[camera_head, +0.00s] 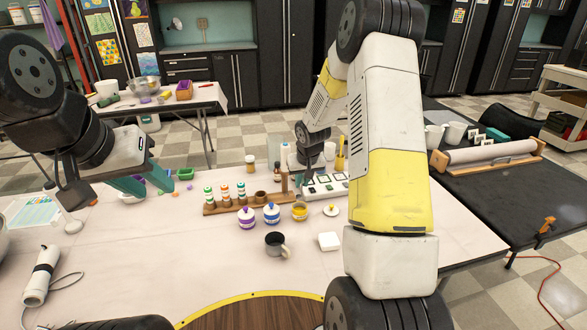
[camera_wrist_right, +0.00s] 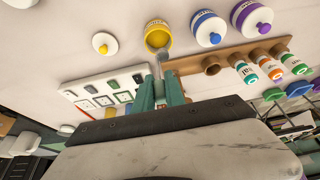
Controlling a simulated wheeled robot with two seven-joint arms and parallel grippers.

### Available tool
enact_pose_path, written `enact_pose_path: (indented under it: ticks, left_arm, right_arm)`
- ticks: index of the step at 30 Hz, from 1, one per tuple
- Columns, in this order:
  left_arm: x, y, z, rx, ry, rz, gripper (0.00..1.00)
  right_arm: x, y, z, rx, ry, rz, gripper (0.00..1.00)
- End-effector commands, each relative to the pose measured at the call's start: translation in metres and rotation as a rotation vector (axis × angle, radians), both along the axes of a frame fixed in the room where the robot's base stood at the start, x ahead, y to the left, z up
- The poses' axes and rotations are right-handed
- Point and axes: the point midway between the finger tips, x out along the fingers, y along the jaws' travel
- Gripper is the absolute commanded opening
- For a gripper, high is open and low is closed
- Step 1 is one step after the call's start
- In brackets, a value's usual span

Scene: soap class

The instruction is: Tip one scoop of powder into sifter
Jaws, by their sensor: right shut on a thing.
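My right gripper (camera_wrist_right: 160,84) has its teal fingers shut on a slim grey scoop (camera_wrist_right: 157,42). The scoop's end is at the mouth of the open yellow jar (camera_wrist_right: 158,28); whether it is inside or just above, and whether it holds powder, I cannot tell. The jar also shows in the head view (camera_head: 300,214), its white lid (camera_head: 331,210) lying beside it. My left gripper (camera_head: 145,183) is at the table's left side, its teal fingers apart, with something purple and white behind them. I cannot make out the sifter for certain.
Purple (camera_head: 246,218) and blue (camera_head: 272,213) lidded jars stand left of the yellow one. Behind them is a wooden rack (camera_head: 220,208) with small bottles.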

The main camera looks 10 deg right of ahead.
Motion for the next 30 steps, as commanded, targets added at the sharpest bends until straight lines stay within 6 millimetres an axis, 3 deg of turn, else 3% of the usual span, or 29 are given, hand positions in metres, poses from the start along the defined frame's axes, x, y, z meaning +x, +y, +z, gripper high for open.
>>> enact_pose_path:
  ticks: [18,30]
  left_arm:
    - [0.000,0.000,0.000,0.000,0.000,0.000,0.36]
    - [0.000,0.000,0.000,0.000,0.000,0.000,0.36]
  right_arm:
    - [0.000,0.000,-0.065,0.000,0.002,0.000,0.00]
    - [0.000,0.000,-0.077,0.000,0.000,-0.001,0.00]
